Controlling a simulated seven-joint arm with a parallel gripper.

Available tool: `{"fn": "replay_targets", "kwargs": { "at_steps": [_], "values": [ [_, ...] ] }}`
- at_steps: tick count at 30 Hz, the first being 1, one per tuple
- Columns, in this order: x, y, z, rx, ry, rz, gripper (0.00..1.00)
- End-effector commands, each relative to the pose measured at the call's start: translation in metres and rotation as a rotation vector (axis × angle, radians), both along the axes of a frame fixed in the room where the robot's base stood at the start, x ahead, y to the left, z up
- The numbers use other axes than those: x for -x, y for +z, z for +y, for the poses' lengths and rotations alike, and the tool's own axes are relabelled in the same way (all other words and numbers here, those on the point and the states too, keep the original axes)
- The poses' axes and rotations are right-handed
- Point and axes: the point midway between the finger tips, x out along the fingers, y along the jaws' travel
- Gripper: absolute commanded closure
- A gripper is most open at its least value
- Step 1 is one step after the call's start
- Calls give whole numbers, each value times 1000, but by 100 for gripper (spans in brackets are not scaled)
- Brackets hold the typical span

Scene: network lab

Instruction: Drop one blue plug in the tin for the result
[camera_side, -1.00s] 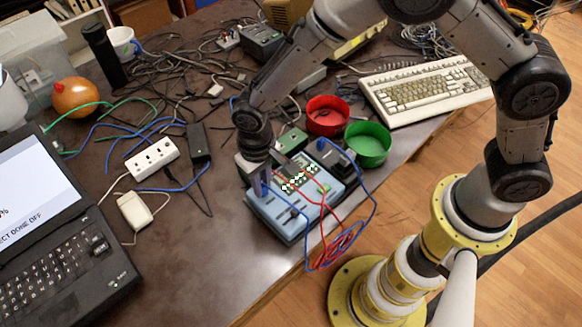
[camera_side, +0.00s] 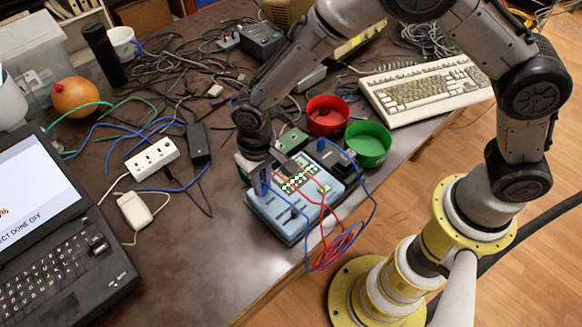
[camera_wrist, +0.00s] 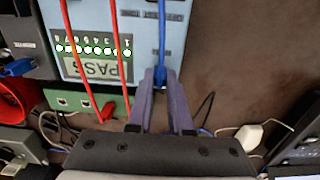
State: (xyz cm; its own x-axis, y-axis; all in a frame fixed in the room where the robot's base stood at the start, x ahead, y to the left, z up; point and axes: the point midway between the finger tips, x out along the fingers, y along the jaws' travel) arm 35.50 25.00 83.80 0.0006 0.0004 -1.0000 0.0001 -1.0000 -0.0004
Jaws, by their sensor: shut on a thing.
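My gripper (camera_side: 262,185) reaches down at the left end of the light-blue tester (camera_side: 283,222). In the wrist view my gripper (camera_wrist: 160,78) is shut on a blue plug (camera_wrist: 161,74), whose blue cable (camera_wrist: 162,30) runs up across the tester (camera_wrist: 185,20). I cannot tell whether the plug still sits in a socket. The tester's display (camera_wrist: 97,69) reads PASS, upside down in the wrist view, with a row of green lights above it. A red tin (camera_side: 327,116) and a green tin (camera_side: 368,144) stand behind the tester, to its right.
Red and blue cables (camera_side: 335,248) loop over the table's front edge. A keyboard (camera_side: 425,92) lies beyond the tins. A laptop (camera_side: 60,240), a power strip (camera_side: 152,158) and tangled cables lie to the left. Bare table shows between the laptop and the tester.

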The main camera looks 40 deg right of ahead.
Motion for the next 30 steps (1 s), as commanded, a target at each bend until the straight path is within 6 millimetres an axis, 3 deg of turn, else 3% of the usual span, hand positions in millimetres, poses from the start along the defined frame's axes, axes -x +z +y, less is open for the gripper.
{"fn": "replay_targets", "kwargs": {
  "at_steps": [30],
  "values": [
    [0, 36, 0, -1, 0, -1, 100]
  ]
}}
